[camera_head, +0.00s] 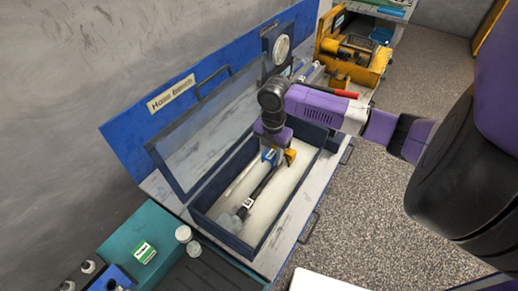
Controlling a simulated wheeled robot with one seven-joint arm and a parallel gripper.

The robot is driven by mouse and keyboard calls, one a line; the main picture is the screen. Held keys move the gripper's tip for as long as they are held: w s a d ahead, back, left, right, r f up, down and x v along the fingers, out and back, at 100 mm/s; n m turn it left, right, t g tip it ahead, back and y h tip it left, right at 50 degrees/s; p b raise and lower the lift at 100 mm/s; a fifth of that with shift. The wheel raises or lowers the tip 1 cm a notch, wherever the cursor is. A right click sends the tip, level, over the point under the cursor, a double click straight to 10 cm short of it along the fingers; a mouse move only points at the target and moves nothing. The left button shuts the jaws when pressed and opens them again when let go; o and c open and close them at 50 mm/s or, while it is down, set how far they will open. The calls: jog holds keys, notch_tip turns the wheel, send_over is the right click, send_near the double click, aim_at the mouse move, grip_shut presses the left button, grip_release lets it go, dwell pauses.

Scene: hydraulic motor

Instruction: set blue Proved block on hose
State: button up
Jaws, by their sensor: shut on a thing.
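The hose (262,187) is a dark tube with a pale tag and a grey end fitting. It lies lengthwise in the open blue-walled box on the bench. My gripper (279,157) points down into the box, above or at the hose's far end. Its yellow-orange finger shows on the right. The blue Proved block (268,155), small with a white label, is at the fingers, and my gripper is shut on it. I cannot tell whether the block touches the hose. My wrist hides part of the area.
The box (225,239) has a raised glassy lid (205,130) on its left. A blue board with a bench sign (171,93) stands behind. A teal tray with a green-labelled block (144,253) and white caps (184,234) is in front. A yellow machine (352,55) stands at the back.

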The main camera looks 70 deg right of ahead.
aim_at(271, 173)
jog(key=shift+f+b, duration=2.25)
jog(key=shift+f, duration=1.15)
jog(key=shift+f+b, duration=0.9)
jog(key=shift+f, duration=0.65)
jog(key=o, duration=1.4)
jog(key=shift+r, duration=0.15)
notch_tip(271, 173, up, 8)
jog(key=shift+f+b, duration=0.2)
jog(key=shift+b, duration=0.3)
